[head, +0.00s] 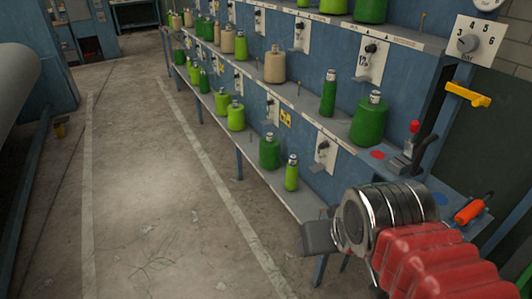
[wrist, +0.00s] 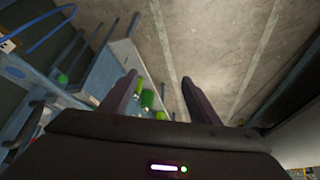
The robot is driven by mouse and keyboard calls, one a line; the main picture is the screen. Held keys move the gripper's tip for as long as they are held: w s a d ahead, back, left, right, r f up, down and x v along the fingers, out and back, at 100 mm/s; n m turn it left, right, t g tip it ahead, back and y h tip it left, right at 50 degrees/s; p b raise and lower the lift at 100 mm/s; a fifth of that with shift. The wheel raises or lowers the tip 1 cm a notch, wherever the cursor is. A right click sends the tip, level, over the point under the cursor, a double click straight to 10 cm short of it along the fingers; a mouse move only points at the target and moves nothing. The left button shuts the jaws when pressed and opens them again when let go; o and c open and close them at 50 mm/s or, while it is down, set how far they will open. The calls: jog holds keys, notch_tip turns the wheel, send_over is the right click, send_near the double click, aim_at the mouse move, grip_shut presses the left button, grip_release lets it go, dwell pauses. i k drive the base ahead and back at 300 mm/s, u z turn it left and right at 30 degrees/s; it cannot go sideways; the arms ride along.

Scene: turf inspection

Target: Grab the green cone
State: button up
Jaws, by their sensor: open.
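Which one the task means I cannot tell. My gripper (wrist: 158,79) is open and empty in the wrist view.
The concrete floor (head: 150,190) on the left is clear.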

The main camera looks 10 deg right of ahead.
aim_at(269, 150)
jog(key=u, duration=0.4)
jog(key=i, duration=0.65)
jog(key=u, duration=0.7)
jog(key=i, duration=2.15)
jog(key=z, duration=1.1)
jog(key=i, duration=0.8)
jog(key=z, duration=0.5)
